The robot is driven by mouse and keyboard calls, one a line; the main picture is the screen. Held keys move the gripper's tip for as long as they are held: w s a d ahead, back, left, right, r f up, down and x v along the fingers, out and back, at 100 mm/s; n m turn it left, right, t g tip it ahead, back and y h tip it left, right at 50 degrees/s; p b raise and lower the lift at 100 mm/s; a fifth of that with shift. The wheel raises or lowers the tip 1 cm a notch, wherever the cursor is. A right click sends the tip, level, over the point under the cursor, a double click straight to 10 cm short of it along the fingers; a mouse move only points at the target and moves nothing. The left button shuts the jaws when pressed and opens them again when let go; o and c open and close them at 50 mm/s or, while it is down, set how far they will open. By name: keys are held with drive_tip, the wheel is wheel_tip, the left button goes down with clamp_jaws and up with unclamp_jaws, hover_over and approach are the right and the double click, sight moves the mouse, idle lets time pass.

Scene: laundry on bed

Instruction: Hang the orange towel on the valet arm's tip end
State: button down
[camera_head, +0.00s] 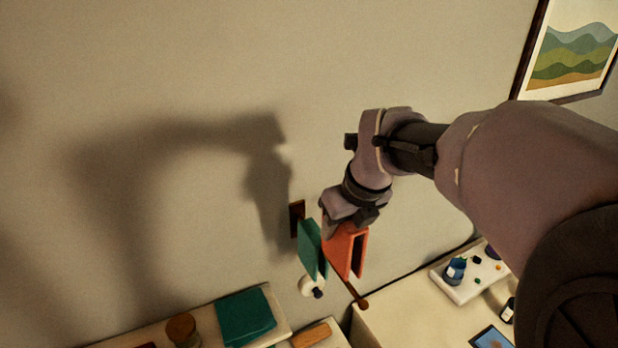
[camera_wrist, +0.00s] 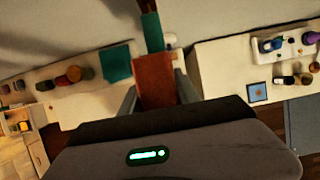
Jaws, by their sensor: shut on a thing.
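My gripper (camera_head: 349,216) points down and is shut on the top of the folded orange towel (camera_head: 343,251). In the wrist view the orange towel (camera_wrist: 154,78) sits between the two fingers. The towel hangs as two layers with a gap at its right side. The valet arm (camera_head: 362,301) is a thin dark reddish rod from the wall, ending in a rounded tip that shows just below and right of the towel. The towel hides most of the rod; I cannot tell whether it straddles or touches it. A teal towel (camera_head: 312,250) hangs closer to the wall, just left of the orange one.
A brown mounting plate (camera_head: 297,217) is on the wall. A white roll-like object (camera_head: 312,287) is below the teal towel. A shelf with a folded teal cloth (camera_head: 245,317) is lower left. A white tray (camera_head: 455,289) with small items stands lower right. A framed picture (camera_head: 570,50) hangs upper right.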

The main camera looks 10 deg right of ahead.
wheel_tip(320, 180, down, 14)
drive_tip(key=b, duration=1.2)
drive_tip(key=shift+w, duration=0.1)
drive_tip(key=c, duration=0.8)
unclamp_jaws()
